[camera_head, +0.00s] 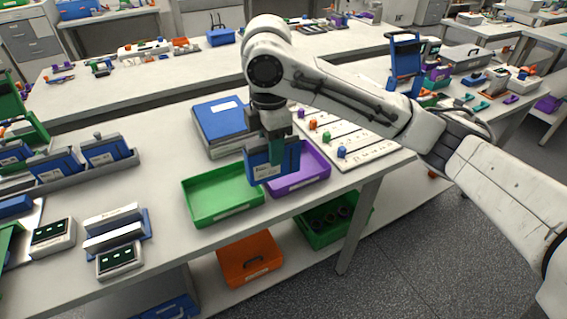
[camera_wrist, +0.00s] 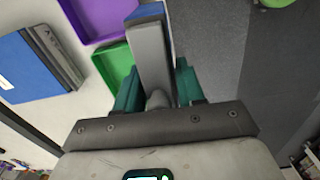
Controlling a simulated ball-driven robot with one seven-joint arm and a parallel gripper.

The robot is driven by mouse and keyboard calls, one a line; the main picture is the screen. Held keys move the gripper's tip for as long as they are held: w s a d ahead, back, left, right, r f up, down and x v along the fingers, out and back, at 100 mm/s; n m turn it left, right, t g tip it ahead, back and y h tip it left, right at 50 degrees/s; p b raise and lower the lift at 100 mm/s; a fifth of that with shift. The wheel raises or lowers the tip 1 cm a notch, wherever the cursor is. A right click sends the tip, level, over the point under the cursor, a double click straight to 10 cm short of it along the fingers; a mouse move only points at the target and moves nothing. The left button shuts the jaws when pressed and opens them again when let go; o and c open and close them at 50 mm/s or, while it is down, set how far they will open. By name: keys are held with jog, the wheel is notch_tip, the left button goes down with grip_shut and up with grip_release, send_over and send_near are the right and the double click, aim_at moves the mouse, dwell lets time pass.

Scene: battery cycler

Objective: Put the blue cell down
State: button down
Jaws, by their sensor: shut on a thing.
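The blue cell (camera_head: 261,166) is a flat blue block with a pale label, held upright in my gripper (camera_head: 277,150). In the head view it hangs in front of the gap between the green tray (camera_head: 222,211) and the purple tray (camera_head: 303,183), hiding part of both; its exact height above them is hard to tell. In the wrist view the cell (camera_wrist: 150,48) shows its grey top and a blue edge between the teal fingers of my gripper (camera_wrist: 157,88). The fingers are shut on it. Both trays look empty where visible.
A rack (camera_head: 75,176) with several blue cells stands at the left. A blue case (camera_head: 222,118) lies behind the trays, and a white board (camera_head: 365,153) with coloured pegs is right of them. Small devices (camera_head: 119,259) sit front left. The bench's front edge is close below the trays.

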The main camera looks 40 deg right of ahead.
jog(key=shift+w+d+r, duration=0.15)
jog(key=shift+d+r, duration=0.05)
jog(key=shift+r, duration=0.15)
jog(key=shift+n, duration=0.3)
jog(key=shift+w+d+f, duration=1.1)
jog(key=shift+d+f, duration=0.95)
jog(key=shift+f, duration=0.1)
jog(key=shift+w+d+f, duration=1.1)
jog(key=shift+d+f, duration=0.9)
jog(key=shift+f, duration=0.1)
jog(key=shift+w+d+f, duration=1.1)
jog(key=shift+d+f, duration=0.95)
jog(key=shift+f, duration=0.1)
jog(key=c, duration=0.7)
grip_release()
jog(key=shift+f, duration=0.15)
notch_tip(320, 180, up, 12)
jog(key=shift+r+b, duration=0.15)
jog(key=shift+b, duration=0.35)
